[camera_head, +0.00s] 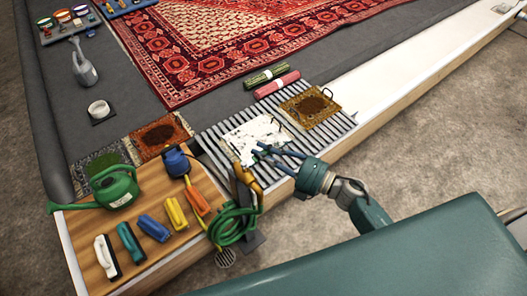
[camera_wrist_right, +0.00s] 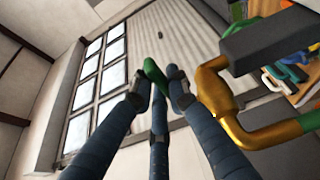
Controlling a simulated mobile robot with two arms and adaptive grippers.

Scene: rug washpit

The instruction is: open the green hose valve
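The brass hose tap (camera_head: 247,178) stands at the corner of the wooden shelf; its curved brass pipe (camera_wrist_right: 222,105) is large at the right of the wrist view. A green lever-like piece (camera_wrist_right: 154,73) shows between the fingertips there, seemingly the valve handle. A green hose (camera_head: 235,224) hangs coiled below the tap. My right gripper (camera_head: 266,152) has its blue-grey fingers apart, just right of and above the tap. In the wrist view the fingertips (camera_wrist_right: 157,84) lie around the green piece; I cannot tell whether they touch it. My left gripper is not in view.
A green watering can (camera_head: 115,188), a blue jug (camera_head: 176,162) and several coloured brushes (camera_head: 153,228) stand on the wooden shelf (camera_head: 90,240). A slatted rack (camera_head: 215,142) with small rugs lies behind the tap. The concrete floor (camera_head: 430,165) at right is clear.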

